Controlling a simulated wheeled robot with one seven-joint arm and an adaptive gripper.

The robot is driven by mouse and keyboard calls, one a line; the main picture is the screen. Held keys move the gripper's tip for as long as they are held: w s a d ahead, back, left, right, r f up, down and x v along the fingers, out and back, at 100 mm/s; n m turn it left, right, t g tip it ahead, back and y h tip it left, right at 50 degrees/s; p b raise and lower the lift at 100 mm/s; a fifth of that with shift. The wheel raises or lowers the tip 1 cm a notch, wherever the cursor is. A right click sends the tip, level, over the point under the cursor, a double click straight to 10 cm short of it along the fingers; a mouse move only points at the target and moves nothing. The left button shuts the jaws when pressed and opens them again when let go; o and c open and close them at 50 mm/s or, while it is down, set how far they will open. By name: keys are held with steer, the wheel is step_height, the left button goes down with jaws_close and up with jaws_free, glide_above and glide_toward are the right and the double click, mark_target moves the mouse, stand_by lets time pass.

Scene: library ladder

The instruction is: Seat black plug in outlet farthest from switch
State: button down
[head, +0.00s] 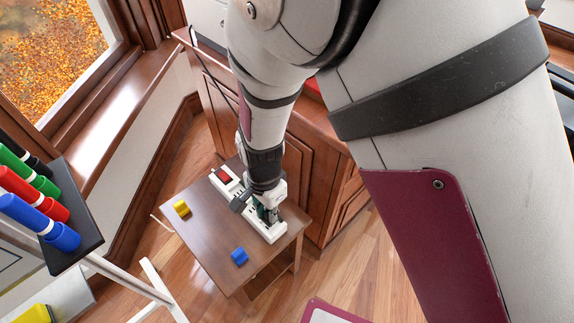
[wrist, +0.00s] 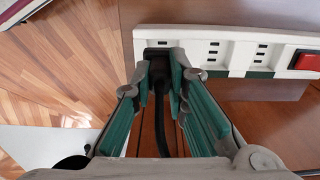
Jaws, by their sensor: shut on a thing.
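The white power strip (head: 275,233) lies on the small brown table. Its red switch (head: 225,177) is at the far left end in the head view and at the right in the wrist view (wrist: 306,61). My gripper (head: 266,212) is over the strip's end away from the switch. In the wrist view my gripper (wrist: 161,66) is shut on the black plug (wrist: 159,70), with its black cord (wrist: 174,120) running back between the fingers. The plug is at the outlet farthest from the switch. The fingers hide its prongs, so I cannot tell whether it is in or just above.
A yellow block (head: 181,208) and a blue block (head: 239,256) sit on the small table (head: 205,225). A wooden cabinet (head: 310,165) stands close behind it. A rack of coloured markers (head: 85,225) is at the left.

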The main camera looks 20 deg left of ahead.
steer(key=shift+w+a+f+b, duration=0.15)
steer(key=shift+f+b, duration=0.55)
steer(key=shift+f, duration=1.1)
steer(key=c, duration=1.6)
jaws_free()
steer(key=shift+f, duration=0.1)
step_height(320, 180, up, 12)
steer(key=p, duration=0.4)
steer(key=shift+r, duration=0.2)
